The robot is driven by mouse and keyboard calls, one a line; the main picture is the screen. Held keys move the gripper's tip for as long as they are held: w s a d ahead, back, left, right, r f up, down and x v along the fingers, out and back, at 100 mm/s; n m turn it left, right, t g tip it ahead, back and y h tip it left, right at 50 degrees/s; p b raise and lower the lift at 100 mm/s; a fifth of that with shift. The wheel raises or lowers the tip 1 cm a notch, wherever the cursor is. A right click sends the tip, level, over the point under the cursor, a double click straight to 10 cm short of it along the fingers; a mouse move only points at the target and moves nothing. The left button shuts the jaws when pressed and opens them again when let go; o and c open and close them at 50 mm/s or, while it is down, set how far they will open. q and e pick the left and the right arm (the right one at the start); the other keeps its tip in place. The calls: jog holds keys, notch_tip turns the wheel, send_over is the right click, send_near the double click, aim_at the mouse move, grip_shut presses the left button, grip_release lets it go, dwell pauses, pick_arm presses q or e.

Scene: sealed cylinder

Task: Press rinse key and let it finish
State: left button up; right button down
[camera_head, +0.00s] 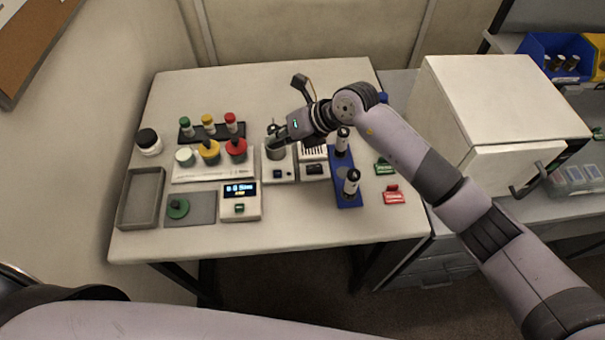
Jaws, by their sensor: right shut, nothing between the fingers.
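A small white device with a dark grey round cup (275,151) stands mid-table, with a dark blue key (278,174) on its front. I cannot read which key is the rinse key. My right gripper (280,134) is shut and empty, its fingertips over or at the cup's rim; I cannot tell whether they touch. The fingers hide part of the cup. My left gripper is out of view.
Colour-capped vials (208,125) stand in a black rack behind round coloured pots. A grey tray (141,198) lies at left. A white cabinet (490,100) stands beside the table.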

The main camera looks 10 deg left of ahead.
aim_at(280, 171)
jog(key=shift+w+a+f, duration=0.1)
dwell(0.3)
notch_tip(280, 171, down, 9)
jog(key=b, duration=0.6)
dwell(1.3)
jog(key=shift+f+b, duration=0.3)
jog(key=shift+b, duration=0.15)
jog(key=shift+f+b, duration=0.3)
jog(key=shift+f, duration=0.1)
dwell(0.6)
jog(key=shift+r, duration=0.15)
jog(key=shift+r+p, duration=0.6)
jog(key=shift+r, duration=0.1)
